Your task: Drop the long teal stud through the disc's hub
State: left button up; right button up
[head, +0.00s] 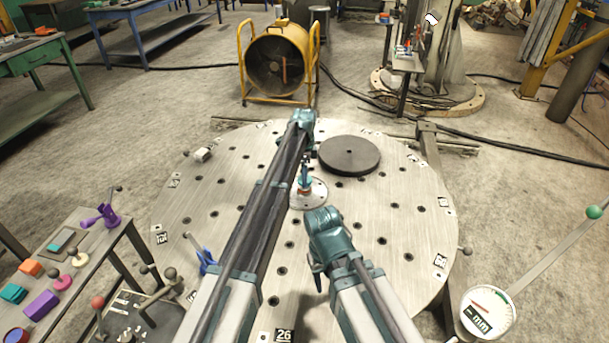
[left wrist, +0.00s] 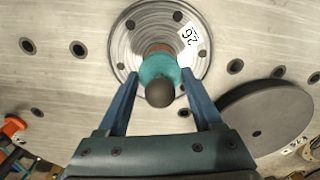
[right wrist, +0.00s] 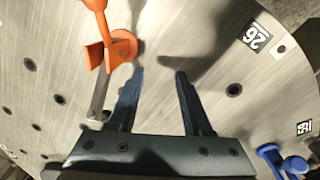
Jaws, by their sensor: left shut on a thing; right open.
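The teal stud (head: 305,182), with a dark round end in the left wrist view (left wrist: 158,66), is between the fingers of my left gripper (left wrist: 160,78), which is shut on it. The stud is over the middle of the silver disc (head: 316,200), seen almost end-on in the left wrist view. A reddish-brown ring (head: 304,191) shows at the hub below it. I cannot tell whether the stud's lower end is inside the hub. The disc (left wrist: 122,42) lies flat on the round table. My right gripper (right wrist: 158,75) is open and empty above the bare tabletop.
A thick dark grey round plate (head: 349,156) lies right of the disc. An orange clamp (right wrist: 110,50) stands close to my right gripper's left finger. A blue clamp (head: 206,262) is at the table's left edge. The round table (head: 400,215) has many holes and free room on the right.

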pick_arm(q)
jog(key=shift+f+b, duration=0.55)
jog(key=shift+f, duration=0.1)
pick_arm(e)
jog(key=shift+f, duration=0.6)
pick_arm(q)
jog(key=shift+s+a, duration=0.15)
dwell(1.0)
jog(key=shift+f+b, duration=0.4)
jog(key=shift+b, duration=0.05)
pick_arm(e)
jog(key=shift+f, duration=0.45)
dwell(0.6)
pick_arm(q)
jog(key=o, duration=1.1)
jog(key=shift+r, duration=0.2)
pick_arm(e)
jog(key=shift+r, duration=0.2)
pick_arm(q)
jog(key=shift+r+p, duration=3.65)
jog(key=shift+p, duration=0.2)
pick_arm(e)
notch_tip(320, 180, up, 7)
jog(key=shift+r, duration=0.15)
